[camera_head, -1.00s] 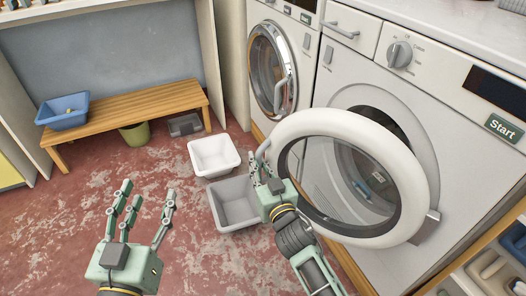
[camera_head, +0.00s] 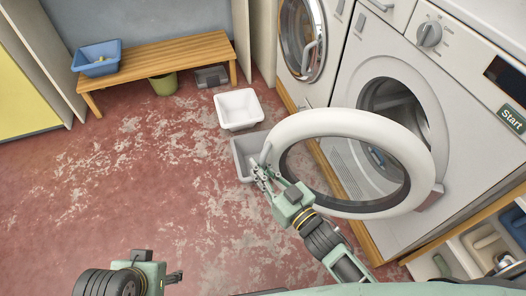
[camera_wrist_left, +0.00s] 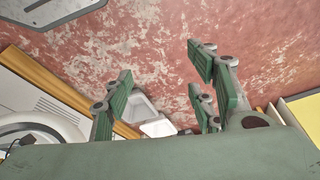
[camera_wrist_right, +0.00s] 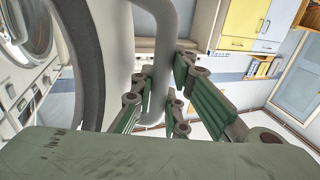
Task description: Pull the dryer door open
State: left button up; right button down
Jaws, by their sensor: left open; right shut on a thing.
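The dryer (camera_head: 455,125) stands at the right in the head view. Its round door (camera_head: 350,121), a white ring with a clear middle, is swung well out from the dark drum opening (camera_head: 395,100). My right gripper (camera_head: 262,174) is shut on the grey door handle (camera_head: 265,155) at the ring's left edge. In the right wrist view the handle bar (camera_wrist_right: 162,60) passes between the fingers. My left gripper (camera_head: 174,277) is low at the left, away from the door. Its fingers are open and empty in the left wrist view (camera_wrist_left: 160,90).
A white bin (camera_head: 238,108) and a grey bin (camera_head: 243,160) stand on the floor near the door. A second machine (camera_head: 303,38) is beyond the dryer. A wooden bench (camera_head: 165,65) with a blue basin (camera_head: 97,58) is at the back. The red floor at left is clear.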

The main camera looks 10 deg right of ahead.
pick_arm(q)
jog(key=s+f+p, duration=0.2)
jog(key=f+p, duration=0.1)
jog(key=f, duration=0.9)
jog(key=s+f+g+p, duration=0.1)
jog(key=s+f+p, duration=0.2)
jog(key=f, duration=0.9)
jog(key=shift+s+a+g+p, duration=0.15)
jog(key=shift+a+g+p, duration=0.2)
jog(key=shift+p, duration=0.2)
pick_arm(e)
jog(key=s+n+g+y, duration=0.7)
jog(key=s+g+y, duration=0.1)
jog(key=s, duration=2.1)
jog(key=shift+a+n, duration=0.3)
jog(key=c, duration=2)
grip_release()
jog(key=v, duration=1.2)
jog(key=shift+w, duration=0.15)
